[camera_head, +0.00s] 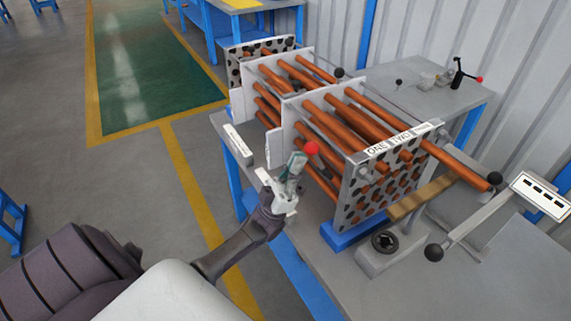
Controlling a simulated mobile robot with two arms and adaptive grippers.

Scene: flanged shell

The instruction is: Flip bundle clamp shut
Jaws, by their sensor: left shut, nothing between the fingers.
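The bundle clamp (296,163) is at the near left side of the tube bundle, with a grey-green lever and a red ball knob at its top. The lever stands tilted up, leaning slightly right. My left gripper (280,196) is shut at the lower part of the clamp, just below the lever, with nothing held. Whether its fingers touch the clamp cannot be told. The gripper hides the clamp's base. The tube bundle (345,118) has copper tubes through perforated plates and white baffles, and lies on the grey bench (310,235). My right gripper is not in view.
A black-handled toggle clamp with a red knob (461,76) stands on the bench at the back right. A crank arm with a black ball (434,252) and a dark round knob (385,242) are at the front right. Open floor lies to the left.

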